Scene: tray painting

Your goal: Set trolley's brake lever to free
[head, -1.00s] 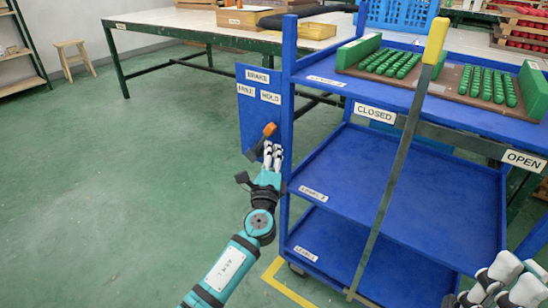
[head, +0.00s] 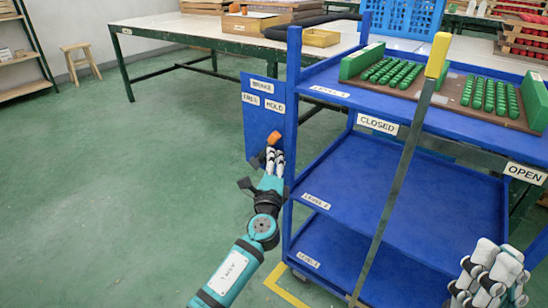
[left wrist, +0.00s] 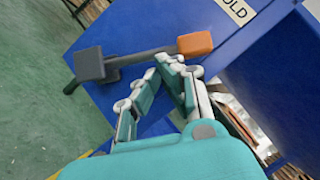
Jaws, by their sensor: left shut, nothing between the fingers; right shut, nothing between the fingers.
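The blue brake panel (head: 262,122) hangs at the trolley's left end, with a FREE label (head: 250,99) on its left and a HOLD label (head: 275,106) on its right. The brake lever's orange knob (head: 274,138) is below the HOLD label. In the left wrist view, a dark grey bar runs from a dark block (left wrist: 89,64) to the orange knob (left wrist: 195,44). My left gripper (head: 275,152) is shut and empty, its fingertips just below the knob; contact is unclear. My right gripper (head: 492,268) is shut and empty at the lower right.
The blue trolley (head: 400,185) carries green pieces on brown boards on top. A tall grey bar with a yellow handle (head: 438,55) crosses its front, between CLOSED and OPEN signs. A table (head: 190,24) stands behind.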

